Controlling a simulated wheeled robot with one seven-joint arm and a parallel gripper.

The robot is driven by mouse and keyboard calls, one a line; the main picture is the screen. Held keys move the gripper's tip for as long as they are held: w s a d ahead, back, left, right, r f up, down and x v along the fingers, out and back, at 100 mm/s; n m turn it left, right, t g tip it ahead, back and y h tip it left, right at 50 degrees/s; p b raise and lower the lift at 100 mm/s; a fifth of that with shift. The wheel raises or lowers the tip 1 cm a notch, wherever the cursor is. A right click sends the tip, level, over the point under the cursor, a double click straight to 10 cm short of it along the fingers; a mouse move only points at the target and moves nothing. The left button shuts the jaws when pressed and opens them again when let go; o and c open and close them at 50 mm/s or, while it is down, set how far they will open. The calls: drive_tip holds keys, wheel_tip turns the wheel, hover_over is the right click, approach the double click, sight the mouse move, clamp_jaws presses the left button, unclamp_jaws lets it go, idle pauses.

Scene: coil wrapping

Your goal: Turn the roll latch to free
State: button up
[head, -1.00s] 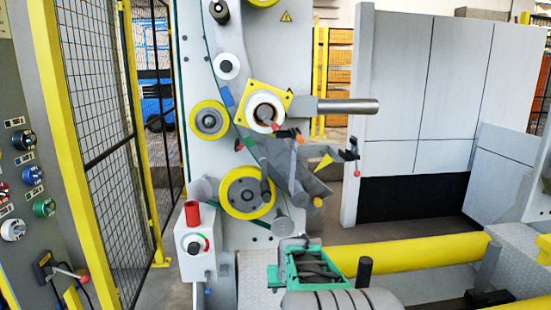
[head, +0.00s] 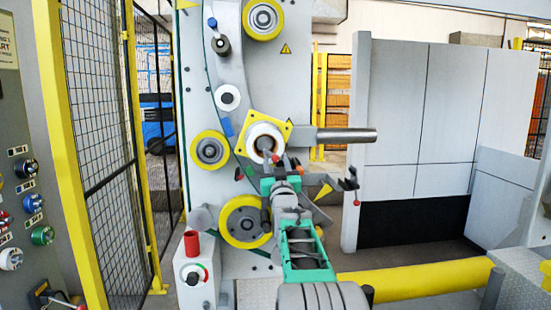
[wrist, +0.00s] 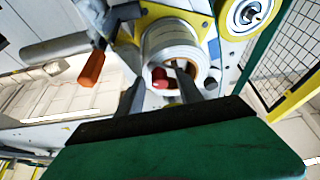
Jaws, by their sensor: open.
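The roll latch appears to be the small lever with a red knob (wrist: 160,77) at the mouth of the white hub ring (wrist: 172,50). In the head view the hub ring (head: 265,135) sits on a yellow diamond-shaped plate (head: 243,143) on the grey machine face. My gripper (wrist: 158,90) is open, its two dark fingers pointing at the hub, one on each side of the red knob in the picture. I cannot tell whether they touch it. In the head view my gripper (head: 270,165) is just below the hub and hides part of the latch.
A grey bar (head: 345,135) sticks out right of the hub. Yellow rollers (head: 210,149) lie to its left and below it (head: 243,221). An orange handle (wrist: 92,68) is left of my fingers. A control box (head: 193,272) stands lower left. Yellow mesh fencing (head: 95,130) is at the left.

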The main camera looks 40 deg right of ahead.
drive_tip(key=shift+w+d, duration=0.1)
drive_tip(key=shift+w, duration=0.1)
drive_tip(key=shift+c, duration=0.4)
clamp_jaws()
